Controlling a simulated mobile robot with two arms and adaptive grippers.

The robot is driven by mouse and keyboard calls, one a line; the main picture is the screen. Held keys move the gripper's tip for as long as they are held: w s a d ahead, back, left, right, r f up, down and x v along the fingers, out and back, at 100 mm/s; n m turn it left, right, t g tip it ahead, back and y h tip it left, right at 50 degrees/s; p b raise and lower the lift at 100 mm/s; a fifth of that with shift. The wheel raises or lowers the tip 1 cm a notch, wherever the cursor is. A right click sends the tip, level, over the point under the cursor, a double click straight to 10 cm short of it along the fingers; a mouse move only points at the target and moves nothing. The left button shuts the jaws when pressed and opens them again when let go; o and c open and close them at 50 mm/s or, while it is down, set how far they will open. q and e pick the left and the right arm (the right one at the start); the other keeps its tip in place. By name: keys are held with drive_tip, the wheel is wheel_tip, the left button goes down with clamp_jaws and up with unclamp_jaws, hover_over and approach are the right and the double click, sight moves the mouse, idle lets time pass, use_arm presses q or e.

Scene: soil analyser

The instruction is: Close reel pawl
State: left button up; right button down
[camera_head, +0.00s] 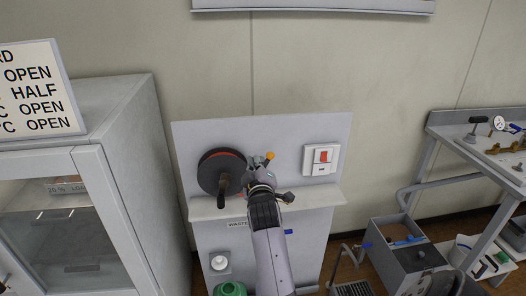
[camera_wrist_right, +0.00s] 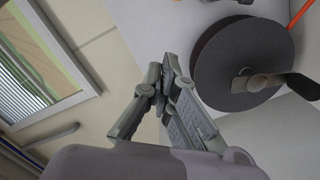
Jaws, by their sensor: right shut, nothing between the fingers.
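The reel (camera_head: 221,168) is a dark disc with a red rim and a dark crank handle, mounted on a pale upright panel. In the right wrist view the reel (camera_wrist_right: 225,62) fills the upper right. A small orange-tipped lever (camera_head: 270,155), which looks like the pawl, shows just right of the reel's upper edge. My right gripper (camera_head: 258,163) is at the reel's right side, close to this lever; contact cannot be told. In the wrist view its fingers (camera_wrist_right: 172,66) are together and empty, left of the reel. The gripper and wrist hide part of the panel. My left gripper is out of view.
A red switch (camera_head: 322,156) sits on the panel to the right. A pale shelf (camera_head: 325,197) juts below the reel. A green container (camera_head: 229,289) stands below. A white cabinet (camera_head: 125,130) is close on the left; a bench (camera_head: 450,120) stands at right.

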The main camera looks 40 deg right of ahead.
drive_tip(key=w+d+f+p, duration=0.2)
drive_tip(key=w+d, duration=0.3)
drive_tip(key=d, duration=0.2)
drive_tip(key=shift+w+d+f, duration=0.3)
drive_tip(key=shift+w+f, duration=0.05)
drive_tip(key=shift+s+d+f+m, duration=0.2)
drive_tip(key=shift+d+m, duration=0.1)
drive_tip(key=shift+d, duration=0.1)
drive_tip(key=shift+r+p, duration=0.15)
drive_tip(key=shift+p, duration=0.2)
